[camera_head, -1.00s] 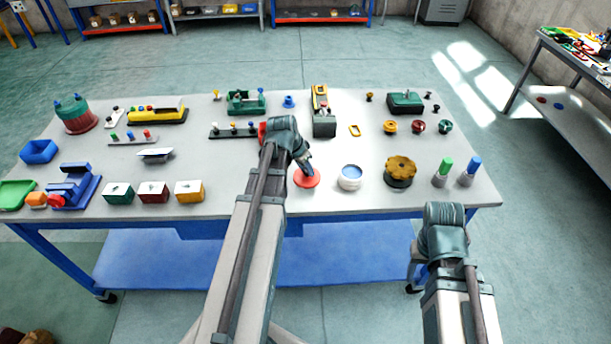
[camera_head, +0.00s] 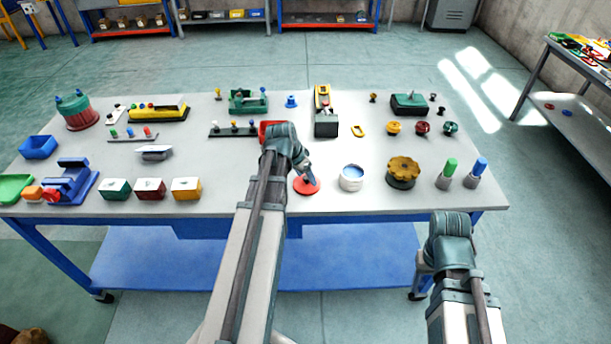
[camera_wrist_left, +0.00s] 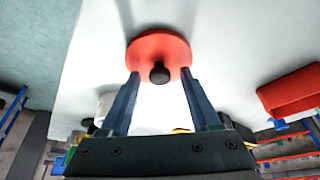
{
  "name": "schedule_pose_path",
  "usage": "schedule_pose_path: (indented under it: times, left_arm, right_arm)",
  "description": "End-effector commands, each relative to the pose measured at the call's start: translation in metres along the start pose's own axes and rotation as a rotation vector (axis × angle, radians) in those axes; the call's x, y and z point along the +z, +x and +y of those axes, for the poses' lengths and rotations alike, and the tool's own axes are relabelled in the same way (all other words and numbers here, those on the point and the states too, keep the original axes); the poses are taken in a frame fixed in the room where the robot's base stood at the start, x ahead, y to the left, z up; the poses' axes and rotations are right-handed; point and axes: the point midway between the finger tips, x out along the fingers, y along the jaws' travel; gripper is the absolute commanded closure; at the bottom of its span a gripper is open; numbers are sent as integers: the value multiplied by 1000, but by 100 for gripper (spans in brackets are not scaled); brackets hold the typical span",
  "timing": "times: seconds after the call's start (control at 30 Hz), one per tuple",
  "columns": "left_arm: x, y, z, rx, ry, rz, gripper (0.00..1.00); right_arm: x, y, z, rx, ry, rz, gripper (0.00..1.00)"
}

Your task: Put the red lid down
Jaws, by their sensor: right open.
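The red lid (camera_head: 306,185) lies flat on the table, left of the white round container with a blue inside (camera_head: 351,177). In the left wrist view the red lid (camera_wrist_left: 160,46) shows its black knob (camera_wrist_left: 159,73) towards me. My left gripper (camera_head: 309,173) is just above the lid. In the left wrist view its fingers (camera_wrist_left: 160,73) stand apart on either side of the knob, with gaps at both sides. My right gripper (camera_head: 425,265) is open, low in front of the table's front edge, its fingers mostly hidden by the wrist.
A brown knobbed wheel (camera_head: 402,172) and upright green (camera_head: 447,173) and blue-topped (camera_head: 476,172) pegs stand right of the container. A red bin (camera_head: 271,130) is partly behind my left wrist. Small blocks (camera_head: 150,188) stand at the left front. Bare tabletop lies in front of the lid.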

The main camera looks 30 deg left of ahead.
Motion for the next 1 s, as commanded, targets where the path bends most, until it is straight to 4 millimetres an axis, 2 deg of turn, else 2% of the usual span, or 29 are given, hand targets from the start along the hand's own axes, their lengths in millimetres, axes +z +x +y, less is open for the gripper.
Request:
schedule_pose_path:
  times: [0.27,0.47,0.67,1.0]
  left_arm:
    - [0,-1,0,0,0,0,37]
    - [-2,-10,0,0,0,0,37]
    - [-3,-34,0,0,0,0,37]
    - [-3,-90,1,0,-1,0,37]
  right_arm:
    - [0,-1,0,0,0,0,50]
    - [1,-10,1,0,0,0,50]
    - [2,-32,3,0,0,0,50]
    - [5,-84,8,0,0,0,50]
